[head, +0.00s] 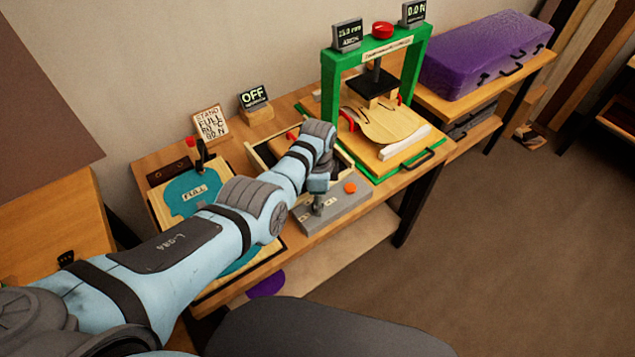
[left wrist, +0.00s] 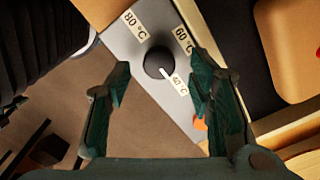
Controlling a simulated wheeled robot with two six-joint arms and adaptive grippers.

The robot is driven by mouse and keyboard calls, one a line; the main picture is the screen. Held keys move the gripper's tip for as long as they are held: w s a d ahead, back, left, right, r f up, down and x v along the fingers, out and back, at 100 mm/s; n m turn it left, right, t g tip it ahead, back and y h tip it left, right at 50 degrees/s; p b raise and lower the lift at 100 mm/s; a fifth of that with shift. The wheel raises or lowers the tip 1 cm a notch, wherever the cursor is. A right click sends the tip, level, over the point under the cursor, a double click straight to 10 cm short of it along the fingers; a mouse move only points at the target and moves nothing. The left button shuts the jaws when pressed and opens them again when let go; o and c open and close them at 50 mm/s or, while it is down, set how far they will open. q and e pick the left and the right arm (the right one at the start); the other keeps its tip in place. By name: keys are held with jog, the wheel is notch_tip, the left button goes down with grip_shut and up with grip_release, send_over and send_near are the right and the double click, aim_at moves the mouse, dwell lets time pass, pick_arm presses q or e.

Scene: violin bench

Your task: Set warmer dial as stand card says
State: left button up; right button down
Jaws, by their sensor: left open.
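The stand card (head: 210,123) leans at the back of the bench; I read STAND, FULL and small temperature and force lines whose digits I cannot read surely. The grey warmer box (head: 345,212) sits at the bench front. In the left wrist view its round black dial (left wrist: 158,62) has a white pointer aimed at the 40 °C label (left wrist: 180,84). The 60 °C label (left wrist: 183,39) and 80 °C label (left wrist: 133,22) sit around it. My left gripper (left wrist: 160,66) is open, its fingers either side of the dial; contact cannot be told. The small display (head: 254,98) reads OFF.
An orange button (head: 350,188) is on the warmer box. A green press (head: 329,90) with a violin plate (head: 385,124) stands to the right. A teal template (head: 185,190) marked FULL lies left. A purple case (head: 487,50) rests at the far right.

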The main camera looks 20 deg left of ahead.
pick_arm(q)
notch_tip(320, 180, up, 10)
jog(key=shift+s, duration=0.2)
dwell(0.3)
